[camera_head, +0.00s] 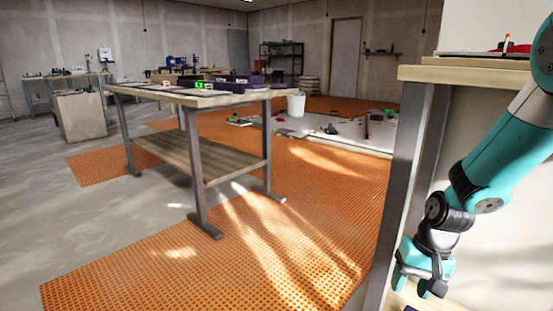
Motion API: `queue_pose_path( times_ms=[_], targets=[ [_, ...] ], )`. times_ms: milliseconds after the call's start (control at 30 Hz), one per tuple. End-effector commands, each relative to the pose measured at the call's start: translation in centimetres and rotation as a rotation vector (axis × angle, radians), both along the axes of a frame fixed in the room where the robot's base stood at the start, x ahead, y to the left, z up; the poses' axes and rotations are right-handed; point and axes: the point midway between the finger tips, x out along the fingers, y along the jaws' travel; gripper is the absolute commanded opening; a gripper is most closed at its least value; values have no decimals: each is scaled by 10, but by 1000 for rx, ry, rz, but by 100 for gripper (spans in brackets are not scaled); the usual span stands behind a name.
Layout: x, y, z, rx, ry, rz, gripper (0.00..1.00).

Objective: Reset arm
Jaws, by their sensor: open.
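My gripper (419,285) hangs at the lower right, at the end of my teal and dark grey arm. It points down and is open, with nothing visible between its fingers. It is beside the grey metal leg of a wooden-topped bench (440,74) at the right edge, and below that bench's top. Part of my arm runs out of view at the right.
A wooden table (195,98) with grey legs and a lower shelf stands at centre left, with several items on top. Orange matting (225,262) covers much of the floor. A white bucket (296,104) and a pale floor patch with scattered tools (345,134) lie beyond.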

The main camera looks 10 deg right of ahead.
Motion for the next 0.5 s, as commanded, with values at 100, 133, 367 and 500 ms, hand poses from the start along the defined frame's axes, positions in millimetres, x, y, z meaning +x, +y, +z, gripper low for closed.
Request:
queue_pose_path(
  times_ms=[100, 133, 367, 500],
  targets=[
    [-19, 60, 89, 34, -71, 209, 49],
    [-27, 74, 107, 45, -87, 263, 49],
    [-100, 146, 203, 102, -178, 613, 49],
    [-142, 168, 238, 125, -218, 775, 49]
  ],
)
